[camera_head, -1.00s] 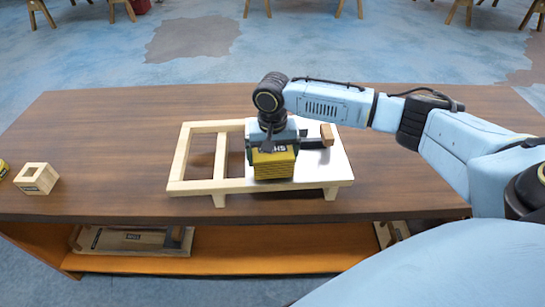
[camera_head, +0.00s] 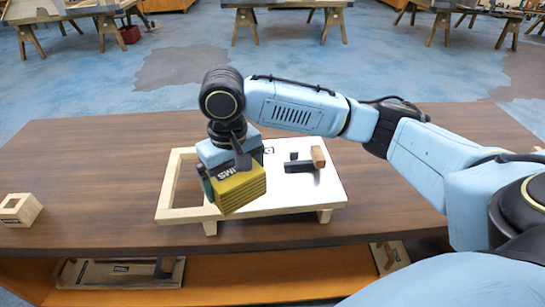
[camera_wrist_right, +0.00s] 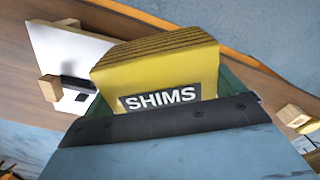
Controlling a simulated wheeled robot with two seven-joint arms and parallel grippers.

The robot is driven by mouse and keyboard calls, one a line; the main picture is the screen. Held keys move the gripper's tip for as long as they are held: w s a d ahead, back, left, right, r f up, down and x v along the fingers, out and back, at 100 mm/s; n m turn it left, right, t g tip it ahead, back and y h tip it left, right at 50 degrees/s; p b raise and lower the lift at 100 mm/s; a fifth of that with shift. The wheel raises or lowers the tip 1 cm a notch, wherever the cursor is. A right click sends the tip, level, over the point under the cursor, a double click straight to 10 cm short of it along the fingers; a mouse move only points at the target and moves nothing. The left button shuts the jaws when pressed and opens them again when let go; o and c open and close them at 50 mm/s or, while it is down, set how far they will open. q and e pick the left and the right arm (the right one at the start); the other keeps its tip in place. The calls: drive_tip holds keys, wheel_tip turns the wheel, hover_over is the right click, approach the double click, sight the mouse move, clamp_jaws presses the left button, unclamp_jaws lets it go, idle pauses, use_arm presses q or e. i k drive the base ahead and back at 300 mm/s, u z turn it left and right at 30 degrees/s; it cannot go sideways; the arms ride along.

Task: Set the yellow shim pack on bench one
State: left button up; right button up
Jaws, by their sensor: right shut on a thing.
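The yellow shim pack (camera_head: 239,191), a block with layered edges, is held in my right gripper (camera_head: 226,168). It is tilted and seems raised above the left part of a light wooden frame with a white panel (camera_head: 298,192). In the right wrist view the pack (camera_wrist_right: 158,72) fills the jaws and its SHIMS label faces the camera. My left gripper is out of view. Which bench is bench one cannot be read here.
A brown wooden bench (camera_head: 104,165) spans the front, with an open shelf below. A dark clamp with a wooden block (camera_head: 318,156) sits on the white panel. A small wooden box (camera_head: 20,209) stands at the left. Trestle tables (camera_head: 283,3) stand across the blue floor.

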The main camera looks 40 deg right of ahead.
sight(89, 206)
drive_tip(key=u, duration=0.75)
drive_tip(key=i, duration=0.95)
drive_tip(key=u, duration=0.4)
